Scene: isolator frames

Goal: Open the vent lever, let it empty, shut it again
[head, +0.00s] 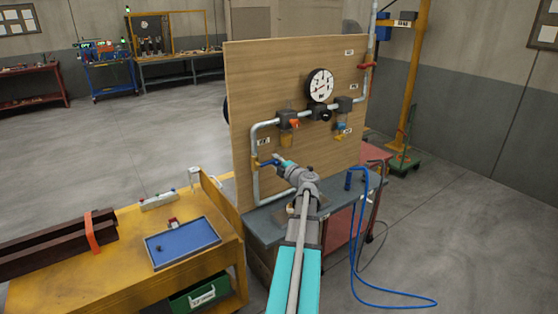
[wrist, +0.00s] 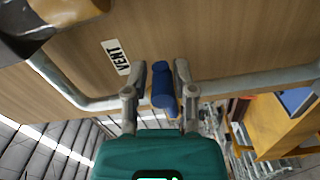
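The vent lever (head: 267,163) has a blue handle and sits low on the left pipe of the wooden panel (head: 300,70). In the wrist view the blue handle (wrist: 162,88) lies between the two fingers of my gripper (wrist: 160,80), beside the VENT label (wrist: 116,57). A narrow gap shows on the left of the handle; the right finger is very close to it, and I cannot tell if it touches. In the head view my gripper (head: 281,162) is at the lever, partly hiding it. The round gauge (head: 320,85) is above; its reading is too small to tell.
Other valves sit on the panel: an orange handle (head: 294,124), a black knob (head: 323,114) and a red lever (head: 367,66). A blue hose (head: 355,250) hangs at the bench's right. A yellow table (head: 110,285) with a blue tray (head: 183,242) stands left.

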